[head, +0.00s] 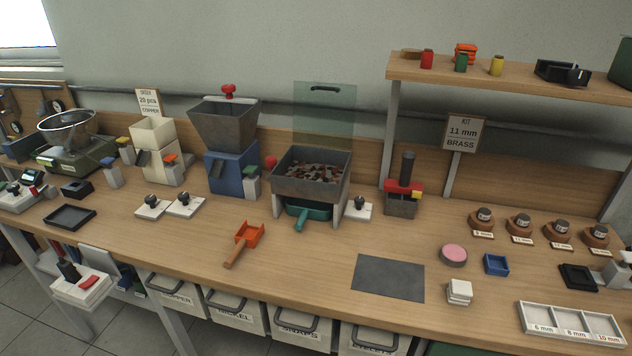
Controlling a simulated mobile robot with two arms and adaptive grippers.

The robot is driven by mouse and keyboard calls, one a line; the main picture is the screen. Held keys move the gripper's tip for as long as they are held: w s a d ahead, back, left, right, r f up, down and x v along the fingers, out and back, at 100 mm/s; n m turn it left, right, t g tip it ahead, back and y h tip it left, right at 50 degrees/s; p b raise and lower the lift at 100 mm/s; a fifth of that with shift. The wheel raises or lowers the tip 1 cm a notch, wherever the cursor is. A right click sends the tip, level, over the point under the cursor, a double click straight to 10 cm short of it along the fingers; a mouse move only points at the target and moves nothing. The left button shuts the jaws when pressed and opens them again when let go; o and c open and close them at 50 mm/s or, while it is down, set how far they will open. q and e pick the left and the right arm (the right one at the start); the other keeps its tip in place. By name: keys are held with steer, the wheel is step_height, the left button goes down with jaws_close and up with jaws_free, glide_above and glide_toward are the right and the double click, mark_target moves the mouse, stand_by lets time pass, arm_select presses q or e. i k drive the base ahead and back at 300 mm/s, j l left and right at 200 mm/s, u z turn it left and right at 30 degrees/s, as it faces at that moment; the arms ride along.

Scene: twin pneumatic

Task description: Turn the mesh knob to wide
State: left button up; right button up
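A grey bin (312,174) on legs holds dark and copper-coloured bits and stands at the back middle of the bench. A teal scoop or tray with a handle (306,213) sits under it. A black knob on a white plate (358,208) is just right of the bin. Two similar black knobs on white plates (152,206) (184,203) stand further left. A red ball-shaped knob (270,161) is at the bin's left. I cannot tell which is the mesh knob, and no settings are readable. Neither of my grippers shows.
A blue machine with a grey hopper (228,140) stands left of the bin. An orange scoop (247,236) lies in front. A red-and-grey press (403,190) stands at the right. A dark mat (388,279) lies near the front edge, with clear bench left of it.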

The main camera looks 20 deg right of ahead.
mark_target(358, 200)
steer(key=z, duration=1)
